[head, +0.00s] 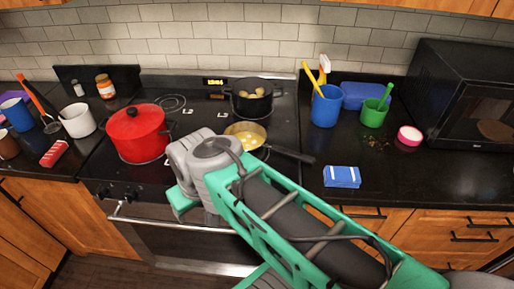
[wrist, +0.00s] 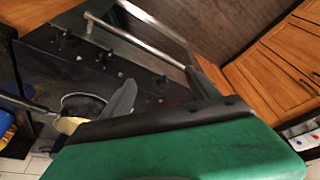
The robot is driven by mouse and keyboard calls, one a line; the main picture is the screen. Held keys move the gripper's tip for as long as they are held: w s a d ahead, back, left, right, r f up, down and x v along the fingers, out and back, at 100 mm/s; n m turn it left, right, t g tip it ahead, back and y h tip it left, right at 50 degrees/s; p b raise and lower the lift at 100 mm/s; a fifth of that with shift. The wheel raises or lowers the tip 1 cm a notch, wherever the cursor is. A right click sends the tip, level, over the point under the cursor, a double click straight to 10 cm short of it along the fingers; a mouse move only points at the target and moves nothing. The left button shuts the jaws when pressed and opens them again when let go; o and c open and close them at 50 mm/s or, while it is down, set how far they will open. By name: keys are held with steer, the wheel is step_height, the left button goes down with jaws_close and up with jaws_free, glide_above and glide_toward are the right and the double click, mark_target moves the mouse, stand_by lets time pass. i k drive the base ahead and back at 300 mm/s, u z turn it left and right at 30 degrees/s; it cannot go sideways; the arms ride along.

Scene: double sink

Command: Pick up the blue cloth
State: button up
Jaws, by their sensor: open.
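The blue cloth (head: 342,176) lies folded, with a pale stripe across it, on the dark counter just right of the stove in the head view. I cannot make it out in the wrist view. My gripper (wrist: 161,90) is open, with nothing between its fingers in the wrist view. In the head view my arm reaches in from the lower right and its wrist end is over the front of the stove, left of the cloth and apart from it. The fingertips cannot be made out there.
A pan (head: 245,135) with its handle toward the cloth, a red pot (head: 136,133) and a black pot (head: 251,97) stand on the stove. A blue cup (head: 326,106), a green cup (head: 374,113) and a microwave (head: 463,97) stand behind the cloth. Counter around the cloth is clear.

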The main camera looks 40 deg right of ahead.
mark_target(333, 176)
steer(key=u, duration=1.35)
steer(key=k, duration=0.95)
steer(key=z, duration=0.7)
steer(key=i, duration=0.5)
steer(key=z, duration=0.05)
